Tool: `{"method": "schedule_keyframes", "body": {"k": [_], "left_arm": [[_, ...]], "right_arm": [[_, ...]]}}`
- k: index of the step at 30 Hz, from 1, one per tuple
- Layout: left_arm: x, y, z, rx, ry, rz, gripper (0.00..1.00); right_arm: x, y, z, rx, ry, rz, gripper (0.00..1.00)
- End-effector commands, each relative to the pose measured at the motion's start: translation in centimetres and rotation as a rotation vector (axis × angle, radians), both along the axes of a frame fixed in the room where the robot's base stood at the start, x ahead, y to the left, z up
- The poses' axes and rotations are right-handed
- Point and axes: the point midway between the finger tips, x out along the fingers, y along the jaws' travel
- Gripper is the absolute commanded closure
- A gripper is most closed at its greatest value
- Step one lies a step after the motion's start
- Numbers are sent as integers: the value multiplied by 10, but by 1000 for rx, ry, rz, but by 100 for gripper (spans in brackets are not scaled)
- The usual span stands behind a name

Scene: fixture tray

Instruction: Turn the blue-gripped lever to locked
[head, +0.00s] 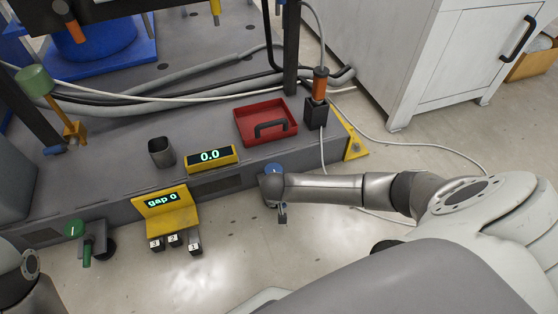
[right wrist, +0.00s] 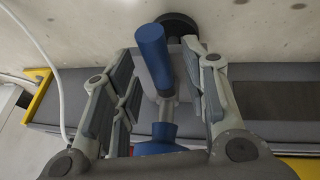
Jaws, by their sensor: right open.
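The blue-gripped lever (right wrist: 152,55) shows in the right wrist view, its grip standing between the two fingers of my right gripper (right wrist: 168,62). The fingers are open, with a gap visible on the right side of the grip. Contact on the left side is hard to tell. A blue round part (right wrist: 158,142) sits at the lever's other end. In the head view a blue disc (head: 274,169) shows just above the end of my right arm, which hides most of the lever. My left gripper is out of view; only part of the left arm shows at the lower left.
A green-gripped lever (head: 87,254) stands at the fixture's front left. A yellow block (head: 168,204) reading "gap 0" carries numbered keys. A cable crosses the floor at right.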

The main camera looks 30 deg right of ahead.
Motion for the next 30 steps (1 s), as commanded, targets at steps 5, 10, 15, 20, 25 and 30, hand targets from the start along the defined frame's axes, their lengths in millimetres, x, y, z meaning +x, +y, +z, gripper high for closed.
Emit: {"method": "schedule_keyframes", "body": {"k": [5, 10, 15, 20, 25, 30], "left_arm": [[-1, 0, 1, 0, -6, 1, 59], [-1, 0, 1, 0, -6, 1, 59], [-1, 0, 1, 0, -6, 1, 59], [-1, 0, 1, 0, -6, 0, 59], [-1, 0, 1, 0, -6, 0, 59], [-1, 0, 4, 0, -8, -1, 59]], "right_arm": [[1, -1, -2, 0, 0, 0, 59], [1, -1, -1, 0, 0, 0, 62], [1, -1, -1, 0, 0, 0, 84], [1, -1, -1, 0, 0, 0, 100], [1, -1, -1, 0, 0, 0, 100], [1, 0, 0, 1, 1, -7, 100]]}}
